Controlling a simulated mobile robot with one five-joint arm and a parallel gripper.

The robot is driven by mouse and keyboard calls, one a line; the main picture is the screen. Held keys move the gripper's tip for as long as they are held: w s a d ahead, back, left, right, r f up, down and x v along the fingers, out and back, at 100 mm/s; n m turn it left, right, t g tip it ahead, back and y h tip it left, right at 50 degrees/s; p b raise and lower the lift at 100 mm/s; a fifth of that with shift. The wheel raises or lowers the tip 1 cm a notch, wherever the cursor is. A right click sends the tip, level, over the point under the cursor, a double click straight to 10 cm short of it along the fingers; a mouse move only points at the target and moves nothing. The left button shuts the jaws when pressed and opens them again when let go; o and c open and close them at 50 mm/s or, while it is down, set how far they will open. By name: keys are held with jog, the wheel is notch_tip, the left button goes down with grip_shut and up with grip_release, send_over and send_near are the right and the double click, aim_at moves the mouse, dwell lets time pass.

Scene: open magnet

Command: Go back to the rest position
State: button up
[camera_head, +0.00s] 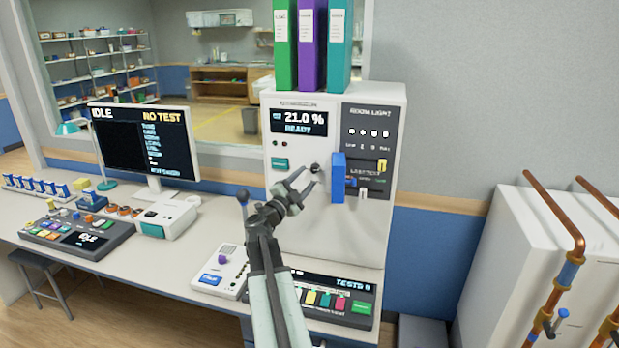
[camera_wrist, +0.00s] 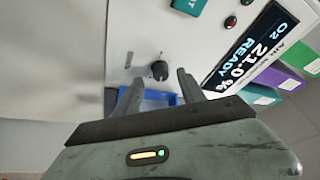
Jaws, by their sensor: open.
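My gripper (camera_head: 305,182) is raised in front of the white cabinet (camera_head: 300,235) on the counter. Its two fingers are apart with nothing between them. A small black knob (camera_head: 315,168) on the cabinet front lies just beyond the fingertips. In the wrist view the open fingers of my gripper (camera_wrist: 158,92) point toward the knob (camera_wrist: 160,70), which looks clear of them. The cabinet display (camera_head: 298,120) reads 21.0 % READY. A blue handle or block (camera_head: 338,178) sticks out right of the knob, close to the gripper.
A monitor (camera_head: 145,145) reading IDLE and NO TEST stands at the left. Control panels (camera_head: 75,232) and a small white keypad box (camera_head: 219,270) lie on the counter. Binders (camera_head: 311,45) stand on the cabinet. Copper pipes (camera_head: 555,215) run at the right.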

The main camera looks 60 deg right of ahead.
jog(key=v, duration=0.4)
jog(key=shift+a+b, duration=0.1)
jog(key=shift+b, duration=0.2)
